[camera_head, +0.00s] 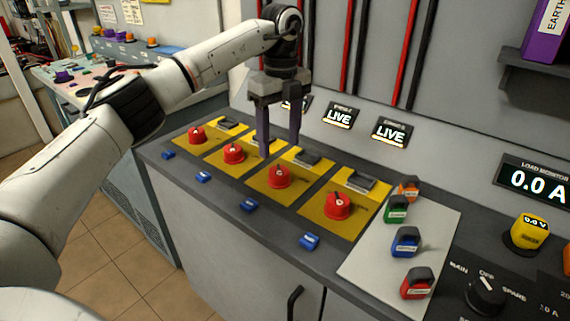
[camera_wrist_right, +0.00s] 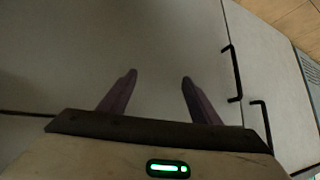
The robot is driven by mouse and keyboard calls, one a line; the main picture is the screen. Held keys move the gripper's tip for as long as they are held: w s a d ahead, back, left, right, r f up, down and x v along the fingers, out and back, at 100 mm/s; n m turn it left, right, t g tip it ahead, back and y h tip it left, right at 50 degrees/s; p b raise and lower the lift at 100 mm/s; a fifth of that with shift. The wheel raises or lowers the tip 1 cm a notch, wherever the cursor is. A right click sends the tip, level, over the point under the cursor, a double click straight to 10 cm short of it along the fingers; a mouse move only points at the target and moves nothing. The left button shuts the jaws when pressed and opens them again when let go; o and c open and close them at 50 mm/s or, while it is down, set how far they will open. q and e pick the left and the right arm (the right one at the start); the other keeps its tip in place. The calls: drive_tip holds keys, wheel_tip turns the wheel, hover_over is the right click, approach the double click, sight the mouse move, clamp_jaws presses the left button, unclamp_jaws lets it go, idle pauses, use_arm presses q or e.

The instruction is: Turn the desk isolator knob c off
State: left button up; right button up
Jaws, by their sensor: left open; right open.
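Several red isolator knobs stand in a row on yellow plates on the dark desk top in the head view. From left to right they are the first red knob (camera_head: 196,134), the second (camera_head: 233,154), the third (camera_head: 279,177) and the last (camera_head: 338,206). Their letters are too small to read surely, so I cannot tell which is c. My left gripper (camera_head: 279,148) is open and empty, fingers pointing down, above and behind the second and third knobs. My right gripper (camera_wrist_right: 158,79) is open and empty in the right wrist view, in front of pale cabinet doors.
Blue tags (camera_head: 249,205) lie along the desk's front edge. Two displays (camera_head: 338,115) (camera_head: 391,133) behind the knobs read LIVE; another is partly hidden by my left gripper. A pale board (camera_head: 372,258) right of the knobs carries coloured padlock-like pieces. A black selector (camera_head: 487,293) stands further right.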

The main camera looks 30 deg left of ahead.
sight(279, 170)
use_arm(q)
drive_tip(key=f, duration=0.8)
drive_tip(key=shift+s+f, duration=0.15)
drive_tip(key=shift+s, duration=0.05)
drive_tip(key=c, duration=1)
